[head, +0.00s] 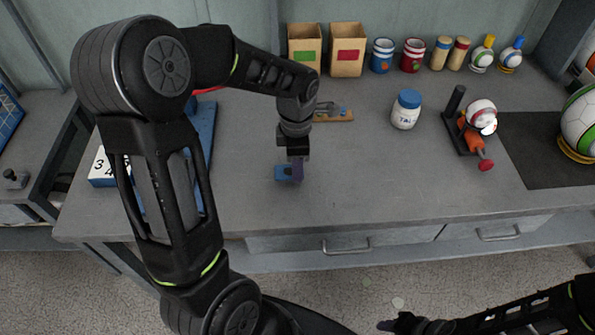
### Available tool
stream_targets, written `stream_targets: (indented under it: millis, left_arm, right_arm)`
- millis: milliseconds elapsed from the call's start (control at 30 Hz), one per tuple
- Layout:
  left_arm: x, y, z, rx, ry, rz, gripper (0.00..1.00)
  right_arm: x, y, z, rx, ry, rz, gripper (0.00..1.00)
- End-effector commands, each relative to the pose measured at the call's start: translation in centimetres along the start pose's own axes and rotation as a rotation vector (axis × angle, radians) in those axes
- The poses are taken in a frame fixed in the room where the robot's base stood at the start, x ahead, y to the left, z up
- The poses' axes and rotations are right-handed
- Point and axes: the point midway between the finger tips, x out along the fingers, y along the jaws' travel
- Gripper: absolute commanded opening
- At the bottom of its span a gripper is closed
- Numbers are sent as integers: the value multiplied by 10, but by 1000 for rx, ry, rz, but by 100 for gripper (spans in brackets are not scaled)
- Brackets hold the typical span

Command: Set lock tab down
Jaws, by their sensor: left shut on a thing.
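My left gripper (296,167) points down over the middle of the grey workbench (350,195). It is shut on a small blue piece, the lock tab (284,173), which shows to the left of the fingers. The tab is at or just above the bench top; I cannot tell whether it touches. The fingers hide its right part. My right gripper (388,326) is low at the bottom edge, in front of the bench and away from the tab; its fingers are too small to judge.
A white jar with a blue lid (406,110) and an orange press device (471,131) stand to the right. A wooden piece with a metal part (335,114) lies behind the gripper. Boxes (347,50) and jars line the back. The bench's front middle is clear.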

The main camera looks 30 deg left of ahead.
Motion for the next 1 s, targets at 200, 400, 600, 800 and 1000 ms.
stream_targets:
  millis: [200,400,600,800,1000]
  left_arm:
    - [5,-1,0,1,1,-2,2]
    - [32,-1,-1,1,3,-4,2]
    - [37,0,0,0,0,-1,2]
    - [40,0,0,1,0,-1,2]
    - [40,0,0,1,0,-1,52]
  right_arm:
    - [0,0,0,0,0,0,36]
    - [-3,-1,0,1,-1,1,36]
    - [-3,-1,0,1,-1,1,36]
    - [0,0,0,1,-1,1,36]
    - [0,0,0,1,-1,1,36]
